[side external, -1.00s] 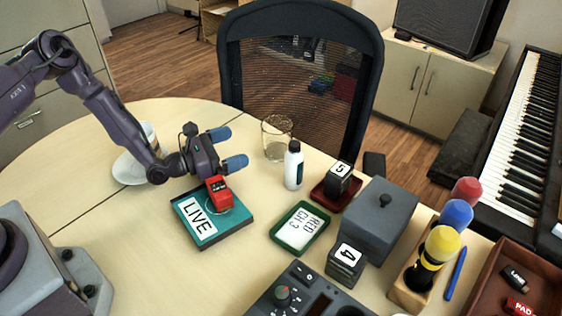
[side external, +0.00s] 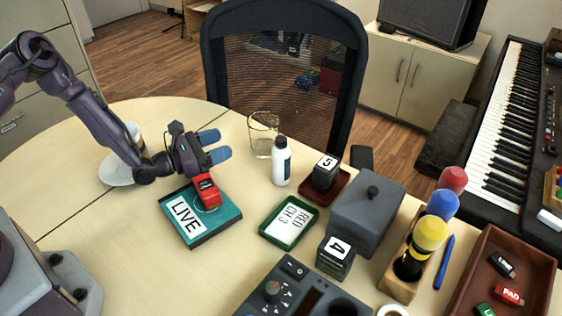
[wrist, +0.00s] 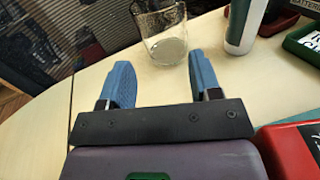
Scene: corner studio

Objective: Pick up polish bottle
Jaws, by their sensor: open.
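The polish bottle (side external: 281,163) appears to be the white bottle with a black cap, standing upright on the table. What looks like its lower part also shows at the upper right of the wrist view (wrist: 245,27). My gripper (side external: 216,146) is left of the bottle and apart from it. Its two blue fingers are open with nothing between them, as the wrist view (wrist: 160,78) also shows.
A clear glass (side external: 262,134) stands just behind the bottle, ahead of my fingers. A red block (side external: 206,191) sits on the teal LIVE box (side external: 184,222) close below my gripper. A green tray (side external: 289,222) and dark red stand (side external: 330,190) are near the bottle.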

